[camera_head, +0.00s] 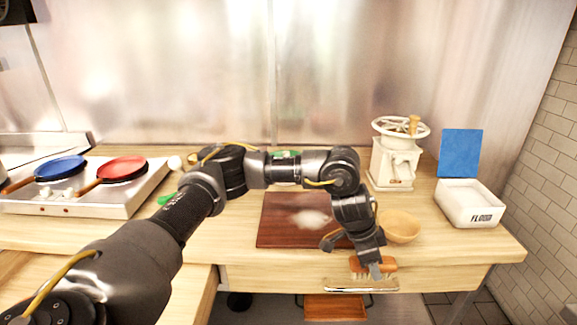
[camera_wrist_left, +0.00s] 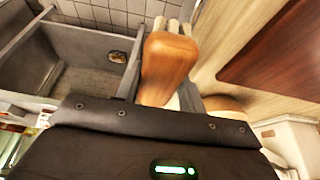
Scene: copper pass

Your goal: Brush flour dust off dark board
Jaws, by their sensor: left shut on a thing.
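The dark red-brown board (camera_head: 280,228) lies flat on the wooden counter; its edge also shows in the left wrist view (camera_wrist_left: 282,62). A pale patch of flour dust (camera_head: 311,219) lies on its right half. My left gripper (camera_head: 376,266) is shut on a brush (camera_head: 362,263) with an orange-brown wooden back and pale bristles. The brush also shows in the left wrist view (camera_wrist_left: 168,68). In the head view, gripper and brush appear at the counter's front edge, right of the board and apart from the flour. My left forearm hides the board's right edge. My right gripper is out of view.
A wooden bowl (camera_head: 402,228) stands close right of my left wrist. Behind it is a white hand mill (camera_head: 393,165). A white flour box (camera_head: 468,207) with a blue lid (camera_head: 459,153) stands at right. Two pans (camera_head: 122,168) sit on the left hob.

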